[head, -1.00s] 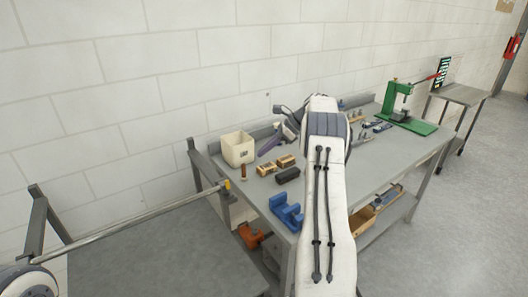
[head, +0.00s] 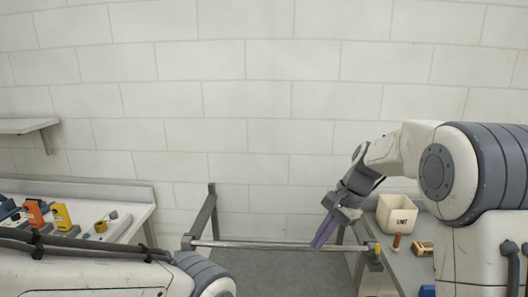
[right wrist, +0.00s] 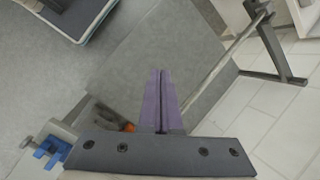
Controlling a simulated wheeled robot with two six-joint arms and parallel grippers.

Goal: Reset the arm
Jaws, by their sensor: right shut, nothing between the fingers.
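My right gripper (head: 319,245) comes in from the right in the head view. Its purple fingers point down and to the left, in front of the wall. In line of sight they overlap the metal bar between the two tables; I cannot tell the depth between them. In the right wrist view the fingers (right wrist: 159,76) lie together, shut, with nothing between them. My left arm crosses the lower left of the head view; its gripper is out of view.
The metal bar (head: 270,245) spans the gap between the tables. On the right table stand a white bin (head: 397,216) and a small brown-handled item (head: 396,241). The left table holds a yellow part (head: 61,217) and an orange part (head: 35,212). A shelf (head: 25,126) hangs upper left.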

